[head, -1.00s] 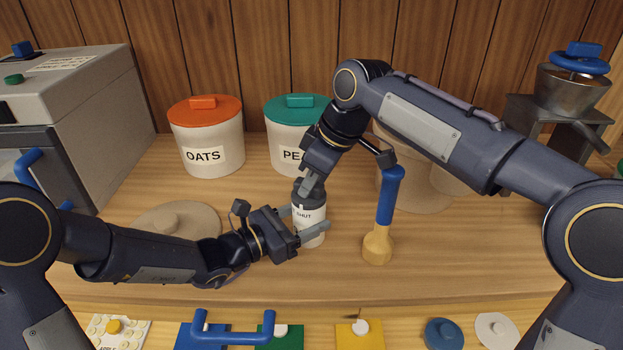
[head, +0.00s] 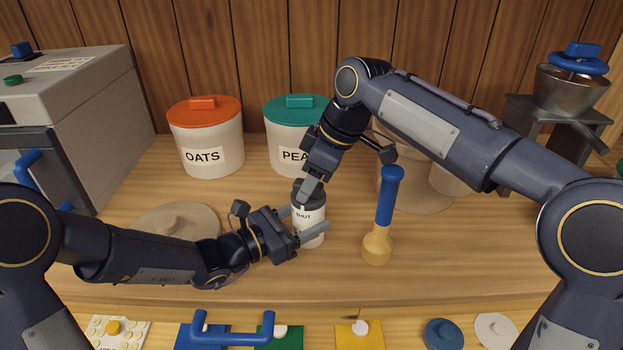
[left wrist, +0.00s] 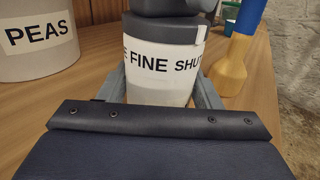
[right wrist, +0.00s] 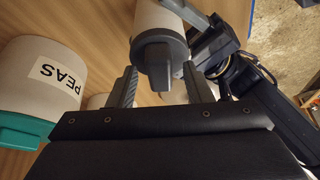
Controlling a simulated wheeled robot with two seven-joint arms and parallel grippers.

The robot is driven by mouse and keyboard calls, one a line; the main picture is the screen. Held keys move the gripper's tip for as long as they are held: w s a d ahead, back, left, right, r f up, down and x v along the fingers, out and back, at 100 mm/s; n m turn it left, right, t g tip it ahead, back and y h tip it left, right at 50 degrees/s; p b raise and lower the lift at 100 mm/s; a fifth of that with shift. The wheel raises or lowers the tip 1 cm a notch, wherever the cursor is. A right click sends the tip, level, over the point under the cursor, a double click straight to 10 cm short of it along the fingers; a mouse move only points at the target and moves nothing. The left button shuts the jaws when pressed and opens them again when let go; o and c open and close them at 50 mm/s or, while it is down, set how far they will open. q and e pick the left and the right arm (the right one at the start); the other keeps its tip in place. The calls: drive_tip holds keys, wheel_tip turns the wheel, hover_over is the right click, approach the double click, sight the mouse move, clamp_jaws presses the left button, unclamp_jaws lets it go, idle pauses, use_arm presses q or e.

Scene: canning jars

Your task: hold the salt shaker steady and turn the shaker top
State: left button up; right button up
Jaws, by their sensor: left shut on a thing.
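The salt shaker (head: 311,222) stands upright on the counter, a white body with a dark grey top (head: 299,192). In the left wrist view its label (left wrist: 150,64) reads FINE and SHUT, and a white mark shows on the top's right side. My left gripper (head: 308,228) is shut on the white body, one finger on each side. My right gripper (head: 309,189) is above the shaker, pointing down at the top. In the right wrist view its fingers (right wrist: 160,70) stand apart on either side of the top's raised grey ridge (right wrist: 158,72), with gaps showing.
A wooden-based tool with a blue handle (head: 388,200) stands just right of the shaker. The OATS canister (head: 207,140) and PEAS canister (head: 285,148) stand behind. A round beige lid (head: 172,217) lies at left. Coloured pieces line the front edge.

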drive_tip(key=v, duration=1.2)
use_arm(q)
drive_tip(key=o, duration=1.6)
drive_tip(key=shift+c, duration=0.2)
drive_tip(key=shift+a, duration=0.1)
